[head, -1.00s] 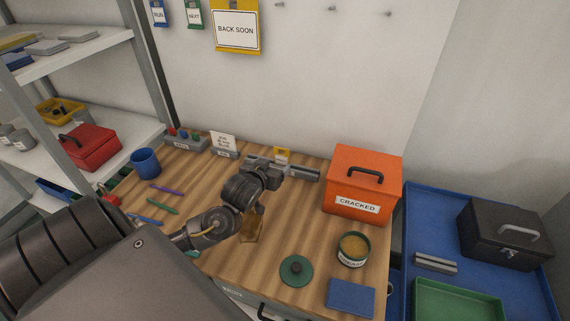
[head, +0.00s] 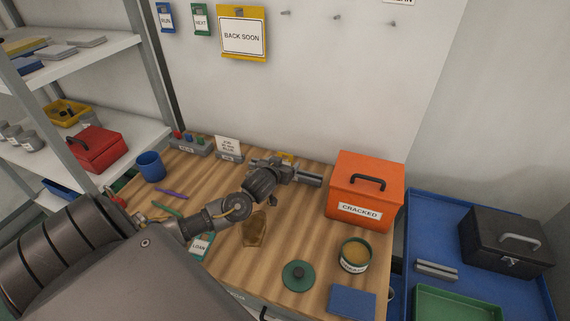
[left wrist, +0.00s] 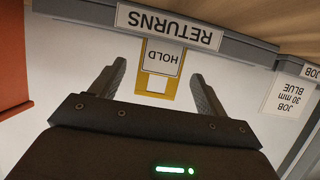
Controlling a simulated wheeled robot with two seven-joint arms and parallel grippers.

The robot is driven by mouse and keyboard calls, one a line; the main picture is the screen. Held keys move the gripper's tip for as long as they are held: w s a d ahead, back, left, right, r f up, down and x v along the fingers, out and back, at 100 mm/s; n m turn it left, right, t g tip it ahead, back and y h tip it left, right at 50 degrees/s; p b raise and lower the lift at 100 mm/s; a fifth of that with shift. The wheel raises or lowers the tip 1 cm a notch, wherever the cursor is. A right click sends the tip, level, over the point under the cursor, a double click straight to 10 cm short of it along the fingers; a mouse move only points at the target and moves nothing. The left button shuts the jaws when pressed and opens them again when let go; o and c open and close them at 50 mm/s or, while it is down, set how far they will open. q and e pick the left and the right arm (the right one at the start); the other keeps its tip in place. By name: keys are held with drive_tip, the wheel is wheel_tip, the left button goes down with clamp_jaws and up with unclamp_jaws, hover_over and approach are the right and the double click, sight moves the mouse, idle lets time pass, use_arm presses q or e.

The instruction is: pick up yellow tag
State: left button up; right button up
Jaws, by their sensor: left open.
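The yellow tag (head: 283,156) is at the back of the wooden bench, near the wall, mostly hidden behind my left gripper in the head view. In the left wrist view the yellow tag (left wrist: 170,89) appears upside down, with a white panel reading HOLD and a yellow frame, just by the RETURNS label (left wrist: 170,26). My left gripper (left wrist: 158,70) is open, with one finger on each side of the tag in that picture. Whether the fingers reach the tag in depth I cannot tell. In the head view my left gripper (head: 287,166) is left of the orange box. My right gripper is not in view.
The orange CRACKED box (head: 365,190) stands close to the right of my left gripper. A JOB card (head: 228,147) stands to its left. A yellow BACK SOON sign (head: 242,33) hangs on the wall. A tin (head: 355,255) and a green lid (head: 298,275) lie nearer.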

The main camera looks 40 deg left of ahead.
use_arm(q)
drive_tip(key=x, duration=0.3)
drive_tip(key=shift+s, duration=0.1)
drive_tip(key=shift+c, duration=0.3)
drive_tip(key=c, duration=1)
drive_tip(key=shift+o, duration=0.2)
drive_tip(key=shift+r, duration=0.15)
